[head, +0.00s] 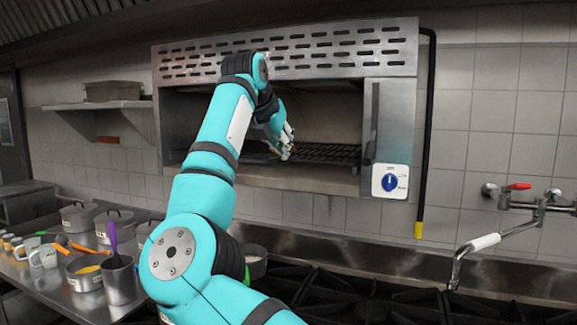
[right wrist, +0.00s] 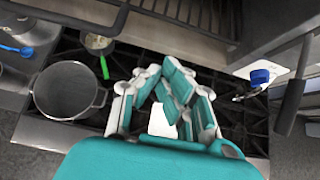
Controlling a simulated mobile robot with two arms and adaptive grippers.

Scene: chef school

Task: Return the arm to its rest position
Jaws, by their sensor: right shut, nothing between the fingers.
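My right arm (head: 211,150) is teal and reaches up from the bottom of the head view to the wall-mounted grill oven (head: 290,60). Its gripper (head: 287,150) is at the oven's open front, before the rack inside. In the right wrist view the right gripper (right wrist: 172,75) points down toward the stove, and its fingers are closed together with nothing between them. The oven's blue knob (head: 389,182) is to the right of the gripper; it also shows in the right wrist view (right wrist: 260,76). My left gripper is not in view.
A black stove top (head: 350,297) lies below the oven. Several pots stand at the left, and a large empty pot (right wrist: 68,90) shows in the right wrist view. A wall tap (head: 485,242) sticks out at the right. A black pole (head: 426,130) hangs beside the oven.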

